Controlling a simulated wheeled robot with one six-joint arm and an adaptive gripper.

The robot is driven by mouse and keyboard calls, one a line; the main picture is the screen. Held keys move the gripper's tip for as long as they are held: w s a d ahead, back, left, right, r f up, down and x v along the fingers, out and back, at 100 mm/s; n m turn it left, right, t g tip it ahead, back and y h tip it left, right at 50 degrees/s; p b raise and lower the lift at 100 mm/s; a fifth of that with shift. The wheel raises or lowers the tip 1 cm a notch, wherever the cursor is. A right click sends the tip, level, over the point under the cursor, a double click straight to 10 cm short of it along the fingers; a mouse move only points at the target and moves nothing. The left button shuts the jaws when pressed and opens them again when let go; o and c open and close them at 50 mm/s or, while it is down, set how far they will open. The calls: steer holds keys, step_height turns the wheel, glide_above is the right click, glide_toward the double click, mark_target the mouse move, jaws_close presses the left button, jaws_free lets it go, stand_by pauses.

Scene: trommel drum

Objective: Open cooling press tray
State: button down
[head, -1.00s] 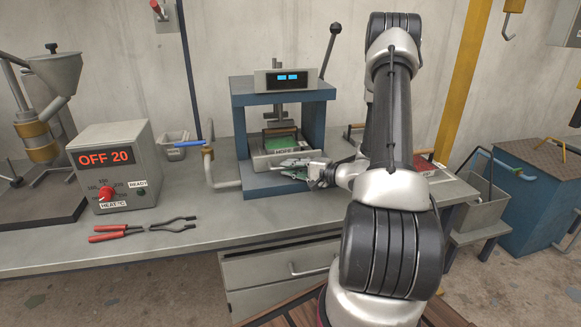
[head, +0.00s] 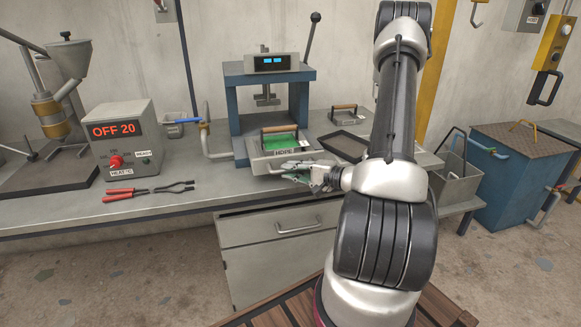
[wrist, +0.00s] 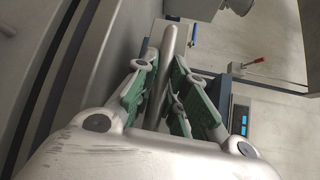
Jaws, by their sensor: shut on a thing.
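The cooling press (head: 235,105) is a blue frame with a small blue-lit display, standing on the bench. Its grey tray (head: 268,166) holds a green slab and a mould frame with a wooden grip, and sticks out in front of the press. My gripper (head: 308,175) is at the tray's front, shut on the tray handle. In the wrist view, the handle is a grey bar (wrist: 168,45) between the green-padded fingers of my gripper (wrist: 165,85). The exact contact is partly hidden by the fingers.
A heater box (head: 125,145) reading OFF 20 and red-handled tongs (head: 150,190) are on the bench at left. A dark empty tray (head: 345,145) lies right of the press. A grey drawer cabinet (head: 270,255) is below the bench. A blue bin (head: 490,180) stands at right.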

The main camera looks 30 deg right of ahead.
steer(key=shift+s+a, duration=0.15)
steer(key=shift+s, duration=0.35)
steer(key=c, duration=1.7)
jaws_free()
steer(key=v, duration=1.2)
